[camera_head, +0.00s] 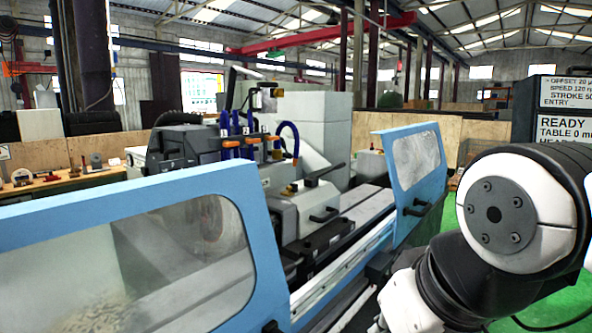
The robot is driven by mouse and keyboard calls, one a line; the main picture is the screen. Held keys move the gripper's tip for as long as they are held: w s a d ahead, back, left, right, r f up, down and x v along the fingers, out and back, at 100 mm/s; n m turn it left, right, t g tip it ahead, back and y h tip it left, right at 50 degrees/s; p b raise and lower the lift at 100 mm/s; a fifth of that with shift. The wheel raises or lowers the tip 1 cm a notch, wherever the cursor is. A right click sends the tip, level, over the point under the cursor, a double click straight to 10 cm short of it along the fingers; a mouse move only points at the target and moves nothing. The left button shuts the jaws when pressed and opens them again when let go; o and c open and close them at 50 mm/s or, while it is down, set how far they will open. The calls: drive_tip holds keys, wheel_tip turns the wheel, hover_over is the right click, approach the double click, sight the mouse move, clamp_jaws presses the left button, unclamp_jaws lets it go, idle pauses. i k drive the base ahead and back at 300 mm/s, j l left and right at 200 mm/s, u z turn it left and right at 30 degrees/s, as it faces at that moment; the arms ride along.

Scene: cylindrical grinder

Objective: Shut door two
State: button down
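Two blue sliding doors with clear windows stand at the front of the grinder. The near left door (262,235) fills the lower left, with a dark handle partly cut off at the bottom edge. The far right door (380,150) has a black handle (417,209) on its lower part. A wide gap lies between the doors, and the machine inside shows through it. No label shows which one is door two.
The grinder's work table (365,208) and grey headstock (295,215) show in the gap. A control screen (563,110) reading READY stands at the right. A wooden bench (75,181) with small tools is at the left. Green floor (455,215) shows beyond the right door.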

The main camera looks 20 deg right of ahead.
sight(421, 162)
drive_tip(key=z, duration=1.05)
drive_tip(key=i+l+u, duration=0.1)
drive_tip(key=i+l, duration=0.2)
drive_tip(key=i+l+u, duration=0.15)
drive_tip(key=i+l, duration=0.15)
drive_tip(key=i, duration=0.15)
drive_tip(key=i+l+u, duration=0.1)
drive_tip(key=i+l, duration=0.25)
drive_tip(key=i+l+u, duration=0.15)
drive_tip(key=i+l, duration=0.2)
drive_tip(key=i+l+u, duration=0.1)
drive_tip(key=i+l, duration=0.2)
drive_tip(key=l, duration=0.15)
drive_tip(key=i+l+u, duration=0.1)
drive_tip(key=i+l, duration=0.2)
drive_tip(key=l, duration=0.15)
drive_tip(key=i+l+u, duration=0.15)
drive_tip(key=i+l, duration=0.15)
drive_tip(key=l, duration=0.15)
drive_tip(key=i+l+u, duration=0.1)
drive_tip(key=i+l, duration=0.15)
drive_tip(key=l, duration=0.25)
